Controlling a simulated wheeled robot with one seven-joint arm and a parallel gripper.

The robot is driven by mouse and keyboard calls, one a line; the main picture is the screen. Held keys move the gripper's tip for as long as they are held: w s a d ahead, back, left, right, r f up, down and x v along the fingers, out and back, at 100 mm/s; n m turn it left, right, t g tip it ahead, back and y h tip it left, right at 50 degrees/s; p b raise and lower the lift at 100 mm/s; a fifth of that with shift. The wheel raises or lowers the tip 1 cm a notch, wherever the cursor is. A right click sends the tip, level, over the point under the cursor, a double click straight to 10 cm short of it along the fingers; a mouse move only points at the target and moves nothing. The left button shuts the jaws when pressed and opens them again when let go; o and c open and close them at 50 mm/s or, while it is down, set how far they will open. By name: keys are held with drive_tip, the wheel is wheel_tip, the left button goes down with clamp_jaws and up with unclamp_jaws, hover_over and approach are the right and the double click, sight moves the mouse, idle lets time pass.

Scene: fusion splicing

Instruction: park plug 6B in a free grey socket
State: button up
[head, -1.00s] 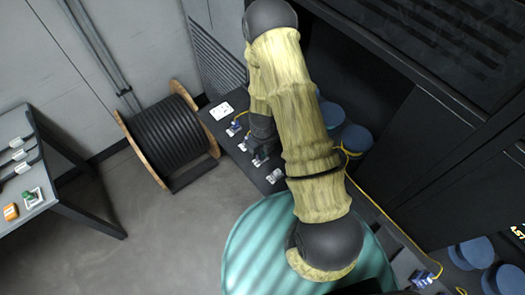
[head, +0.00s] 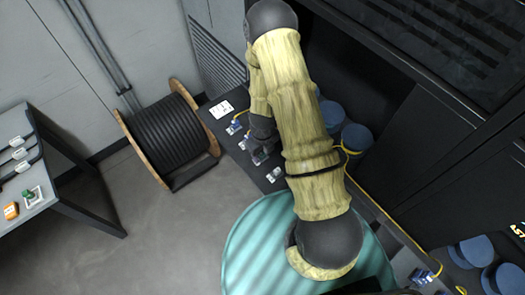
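My gripper (head: 262,155) points down over the dark shelf at the foot of the cabinet, low over its row of small sockets. Its fingers are small and dark here, so whether they hold a plug cannot be told. A blue plug with a yellow cable (head: 234,127) sits in the row to the left of my gripper. A second small blue and white piece (head: 243,144) lies between that plug and my gripper. A pale grey socket (head: 275,175) is just to the right of my gripper. No label 6B is readable.
A white label card (head: 221,109) lies at the shelf's far end. Blue round spools (head: 355,138) stand behind my arm. Another blue plug (head: 424,277) is at lower right, near a yellow cable. A cable drum (head: 165,135) and side table (head: 50,185) stand left.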

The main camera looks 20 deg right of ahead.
drive_tip(key=shift+r, duration=0.1)
wheel_tip(320, 180, up, 12)
idle(0.8)
idle(0.4)
